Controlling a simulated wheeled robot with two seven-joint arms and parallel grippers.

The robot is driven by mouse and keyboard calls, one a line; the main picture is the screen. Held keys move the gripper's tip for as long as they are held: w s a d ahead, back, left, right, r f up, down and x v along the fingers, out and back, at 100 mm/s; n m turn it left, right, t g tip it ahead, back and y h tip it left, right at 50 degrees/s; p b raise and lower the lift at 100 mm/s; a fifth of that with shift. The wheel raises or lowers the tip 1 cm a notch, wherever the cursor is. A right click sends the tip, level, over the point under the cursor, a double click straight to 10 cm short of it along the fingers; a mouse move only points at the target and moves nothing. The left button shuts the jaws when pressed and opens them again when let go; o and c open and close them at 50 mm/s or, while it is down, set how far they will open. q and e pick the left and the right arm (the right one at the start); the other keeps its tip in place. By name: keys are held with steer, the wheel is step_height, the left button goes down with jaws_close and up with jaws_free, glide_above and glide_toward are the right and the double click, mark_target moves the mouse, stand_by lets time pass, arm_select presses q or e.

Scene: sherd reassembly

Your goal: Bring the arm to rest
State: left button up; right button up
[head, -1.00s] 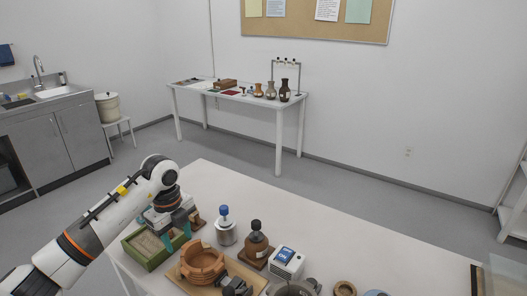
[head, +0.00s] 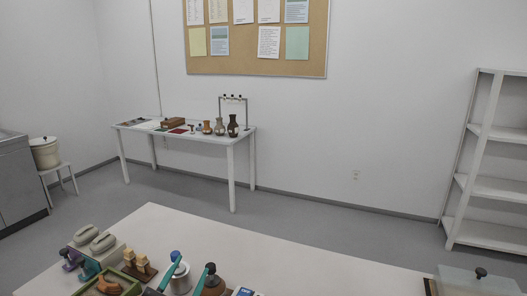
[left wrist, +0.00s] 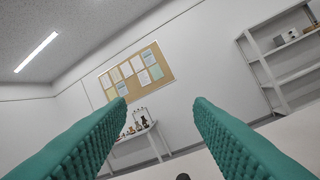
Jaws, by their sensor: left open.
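My left gripper (head: 195,262) shows at the bottom of the head view, its two teal fingers rising from the lower edge. In the left wrist view the same fingers (left wrist: 160,104) stand wide apart with nothing between them. That view looks across the room to the wall and ceiling, so the gripper points away from the table top. In the head view the fingers overlap a blue-capped metal canister (head: 181,280) and a brown bottle (head: 214,287); I cannot tell any contact. The rest of my left arm is out of view. My right gripper is not in view.
A green tray (head: 130,291) with an orange-brown sherd (head: 108,286), wooden blocks (head: 140,265) and grey oval pieces (head: 102,242) lie at the near table's left. A clear box (head: 475,286) stands at the right. The table's middle (head: 290,265) is bare.

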arm_select(q)
steer(key=s+a+f+n+g+y, duration=0.4)
steer(key=s+f+g, duration=0.1)
steer(key=f, duration=0.3)
steer(key=s+a+f+n+g+y, duration=0.3)
steer(key=s+f+g+y, duration=0.15)
steer(key=f, duration=0.35)
steer(key=s+d+f+g+h, duration=0.1)
steer(key=s+f+g, duration=0.3)
steer(key=s, duration=0.4)
steer(key=s+d+f+g+h, duration=0.15)
steer(key=s+f+g, duration=0.25)
steer(key=s, duration=0.5)
step_height(320, 180, down, 25)
steer(key=s+a+f+g, duration=0.1)
steer(key=s+a+f, duration=0.1)
steer(key=s+f, duration=0.6)
steer(key=s+a+f+g, duration=0.1)
steer(key=s+f, duration=0.7)
steer(key=s, duration=0.1)
steer(key=shift+s+a+f+m, duration=0.15)
steer(key=shift+a+f+m, duration=0.1)
steer(key=shift+a+m, duration=0.15)
